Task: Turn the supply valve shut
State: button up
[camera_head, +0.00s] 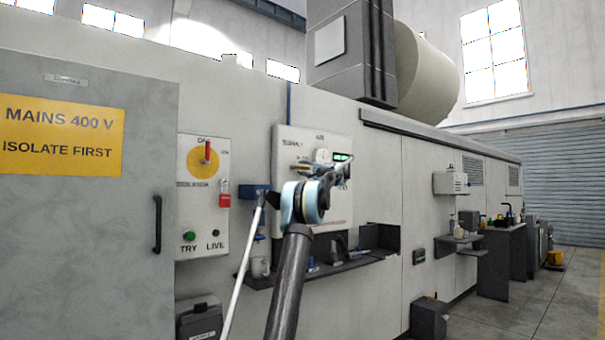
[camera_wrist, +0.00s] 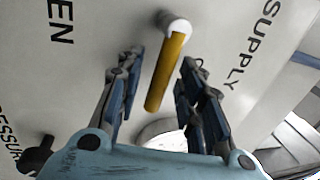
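The supply valve's yellow lever (camera_wrist: 167,72) shows in the wrist view, running from a round pale pivot (camera_wrist: 179,26) on a white panel (camera_wrist: 225,25) marked "SUPPLY". Part of a word ending in "EN" is printed to the left. My gripper (camera_wrist: 161,60) is open, with one finger on each side of the lever. Small gaps show between the lever and both fingers. In the head view my gripper (camera_head: 338,167) is in front of the white supply panel (camera_head: 292,203).
A round gauge (camera_head: 322,155) and a green display (camera_head: 342,157) sit close to my gripper on the panel. A dark shelf (camera_head: 330,268) with small items is below. The mains isolator box (camera_head: 204,222) with a red handle and red padlock is to the left.

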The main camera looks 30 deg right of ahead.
jog(key=v, duration=1.1)
jog(key=shift+f, duration=0.15)
jog(key=shift+c, duration=0.5)
